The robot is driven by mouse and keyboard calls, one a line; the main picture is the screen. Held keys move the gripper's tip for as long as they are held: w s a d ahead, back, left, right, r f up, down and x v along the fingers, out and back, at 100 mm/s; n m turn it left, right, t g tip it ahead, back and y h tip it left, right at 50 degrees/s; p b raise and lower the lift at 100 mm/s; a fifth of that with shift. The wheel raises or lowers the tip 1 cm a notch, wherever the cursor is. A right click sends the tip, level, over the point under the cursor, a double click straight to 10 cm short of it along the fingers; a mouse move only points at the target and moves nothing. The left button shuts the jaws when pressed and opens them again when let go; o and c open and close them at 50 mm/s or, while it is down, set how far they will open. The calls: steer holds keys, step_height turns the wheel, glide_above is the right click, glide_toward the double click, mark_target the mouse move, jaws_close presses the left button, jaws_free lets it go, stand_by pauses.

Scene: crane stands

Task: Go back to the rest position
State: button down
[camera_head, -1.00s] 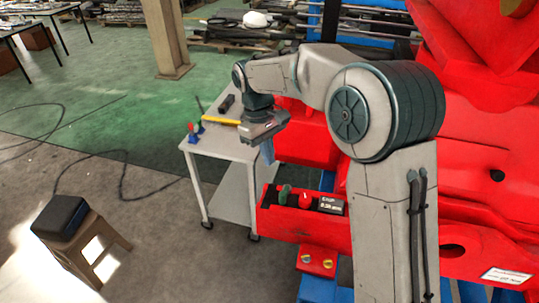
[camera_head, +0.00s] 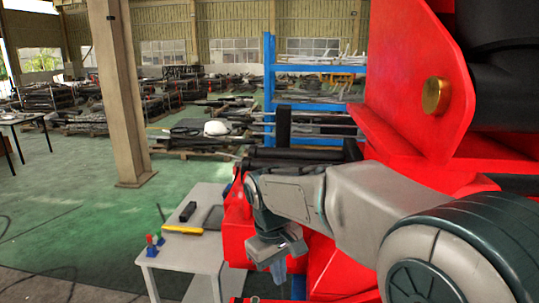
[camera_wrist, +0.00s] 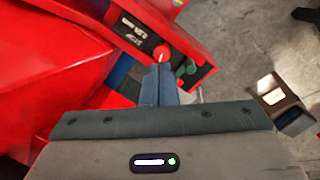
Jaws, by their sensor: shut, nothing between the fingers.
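My gripper (camera_head: 279,274) hangs pointing down at the end of my bent arm, in front of the red machine and just right of the white table in the head view. In the wrist view, my gripper's blue-grey fingers (camera_wrist: 160,75) are together with nothing between them. Beyond the fingertips the wrist view shows a red control box (camera_wrist: 190,45) with a red knob (camera_wrist: 161,53), green knobs (camera_wrist: 186,69) and a small display (camera_wrist: 133,27). I cannot tell how far the fingertips are from the box.
The white table (camera_head: 178,254) carries a yellow bar (camera_head: 183,229), a dark block (camera_head: 188,211) and small red and blue items (camera_head: 151,246). The red machine (camera_head: 410,90) fills the right. A stool (camera_wrist: 283,105) stands on the floor. Green floor (camera_head: 80,200) is open at left.

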steer(key=s+d+f+m+t+b, duration=0.1)
steer(key=s+d+f+m+t, duration=0.1)
steer(key=s+d, duration=0.4)
steer(key=s+d+f+m+t+y+b, duration=0.1)
steer(key=s+d+f+m+b, duration=0.1)
steer(key=s+d+m, duration=0.3)
steer(key=s+d+f, duration=0.1)
steer(key=s+d, duration=0.1)
steer(key=s, duration=0.2)
steer(key=shift+t, duration=0.4)
